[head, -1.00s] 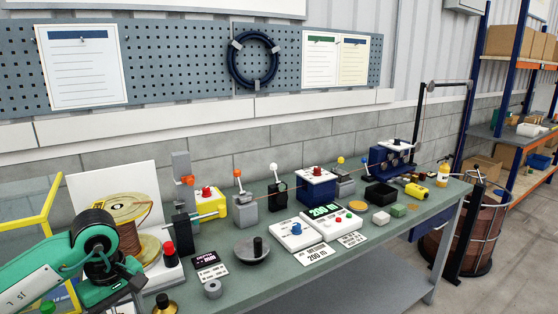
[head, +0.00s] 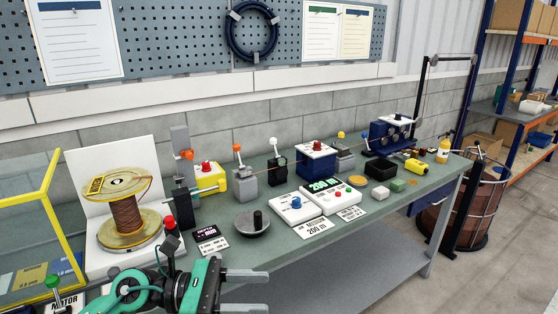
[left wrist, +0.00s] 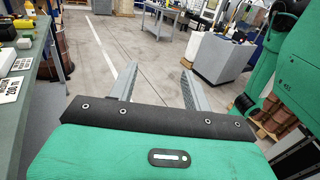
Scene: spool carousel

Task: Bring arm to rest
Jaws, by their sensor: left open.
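My left gripper (head: 247,292) is in the lower middle of the head view, in front of the bench's near edge. Its two grey fingers point right and stand apart, with nothing between them. In the left wrist view the open fingers (left wrist: 156,88) point out over the open floor, with the bench (left wrist: 30,80) at the left. My right gripper is in neither view.
The workbench (head: 395,210) carries a spool (head: 125,218) on a white stand, a grey disc (head: 252,224), a white control box (head: 296,206) and several clamps. A yellow-framed guard (head: 72,235) stands at left. A wire basket (head: 478,190) stands beyond the bench.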

